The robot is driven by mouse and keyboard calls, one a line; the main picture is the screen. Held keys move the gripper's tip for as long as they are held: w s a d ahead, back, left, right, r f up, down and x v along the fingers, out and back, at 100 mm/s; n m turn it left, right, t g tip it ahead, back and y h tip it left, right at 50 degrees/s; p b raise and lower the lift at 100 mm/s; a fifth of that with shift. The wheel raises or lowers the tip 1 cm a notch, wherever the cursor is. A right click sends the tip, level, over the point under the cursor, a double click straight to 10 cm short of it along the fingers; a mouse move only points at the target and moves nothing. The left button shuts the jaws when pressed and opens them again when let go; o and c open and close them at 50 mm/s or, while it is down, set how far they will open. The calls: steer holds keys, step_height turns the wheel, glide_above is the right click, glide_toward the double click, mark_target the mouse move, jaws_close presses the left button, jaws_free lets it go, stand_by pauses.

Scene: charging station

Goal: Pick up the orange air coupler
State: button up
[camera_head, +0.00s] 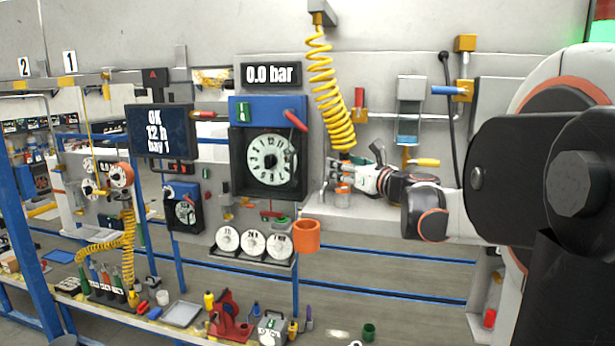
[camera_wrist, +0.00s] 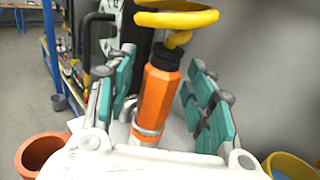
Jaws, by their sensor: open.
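The orange air coupler (camera_wrist: 160,98) stands upright between the fingers in the wrist view, with a black collar on top and a metal ring at its lower end. It hangs from the yellow coiled hose (camera_wrist: 178,17), which the head view also shows (camera_head: 333,100). My gripper (camera_wrist: 163,62) is open, with a teal-padded finger on each side of the coupler and visible gaps. In the head view, my gripper (camera_head: 346,172) is around the hose's lower end. The coupler's orange lower part (camera_head: 343,189) shows just under the fingers; the rest is mostly hidden.
An orange cup (camera_head: 306,236) is left of and below my gripper; a pressure dial (camera_head: 268,160) is on the left. A grey ledge (camera_head: 375,214) runs below my gripper. A black hose (camera_head: 449,110) and a blue-filled unit (camera_head: 409,110) are on the wall behind.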

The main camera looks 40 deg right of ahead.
steer(key=shift+w, duration=0.6)
steer(key=shift+s+r, duration=0.2)
steer(key=shift+s, duration=0.45)
steer(key=shift+c, duration=0.5)
steer(key=shift+w+f, duration=0.15)
steer(key=shift+w, duration=0.2)
jaws_close()
steer(key=shift+s, duration=0.15)
